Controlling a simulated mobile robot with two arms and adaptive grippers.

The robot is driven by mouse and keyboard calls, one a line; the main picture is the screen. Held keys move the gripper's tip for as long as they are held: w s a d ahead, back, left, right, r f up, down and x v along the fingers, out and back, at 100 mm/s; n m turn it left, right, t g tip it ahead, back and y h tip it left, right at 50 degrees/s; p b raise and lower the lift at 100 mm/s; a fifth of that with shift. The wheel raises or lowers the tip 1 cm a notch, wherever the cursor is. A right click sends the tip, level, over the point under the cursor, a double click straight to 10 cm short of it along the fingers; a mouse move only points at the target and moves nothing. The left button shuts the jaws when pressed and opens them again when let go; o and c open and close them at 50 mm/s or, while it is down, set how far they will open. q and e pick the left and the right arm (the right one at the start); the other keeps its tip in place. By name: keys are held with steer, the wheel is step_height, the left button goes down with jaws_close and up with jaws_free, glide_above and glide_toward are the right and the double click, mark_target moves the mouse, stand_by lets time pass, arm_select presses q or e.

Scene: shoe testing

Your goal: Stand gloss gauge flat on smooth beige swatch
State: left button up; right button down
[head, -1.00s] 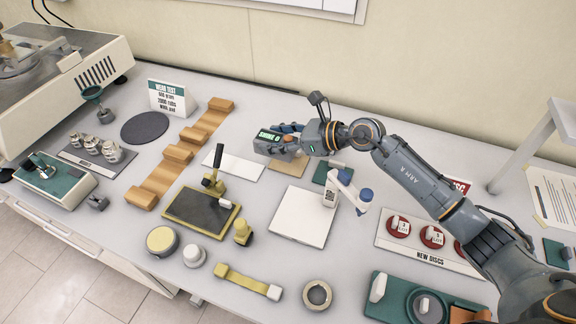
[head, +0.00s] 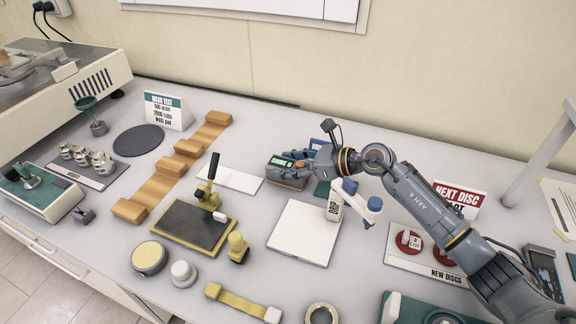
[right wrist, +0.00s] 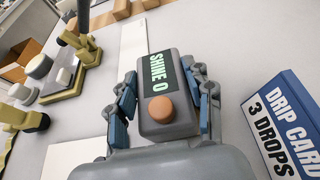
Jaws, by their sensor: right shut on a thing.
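The gloss gauge (head: 287,176) is a grey box with a lit display reading SHINE 0. In the right wrist view the gauge (right wrist: 170,122) shows its display and a round brown button, with blue fingers on both sides. My right gripper (head: 302,166) is shut on it. The gauge looks about level, low over the table just right of a white strip (head: 230,178). The beige swatch is hidden, apparently beneath the gauge. I cannot tell whether the gauge touches it. My left gripper is not in view.
A blue DRIP CARD sign (right wrist: 285,125) stands close by. A black plate with yellow frame (head: 194,229) is left.

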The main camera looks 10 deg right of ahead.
steer(key=shift+f, duration=0.15)
steer(key=c, duration=0.6)
jaws_free()
steer(key=shift+o, duration=0.2)
steer(key=shift+s+d, duration=0.15)
steer(key=shift+d, duration=0.15)
steer(key=b+v, duration=0.2)
steer(key=v, duration=0.8)
steer(key=shift+s+d+r+b, duration=0.2)
steer(key=shift+r+b, duration=0.1)
steer(key=shift+s+d+r, duration=0.2)
steer(key=shift+d+r, duration=0.05)
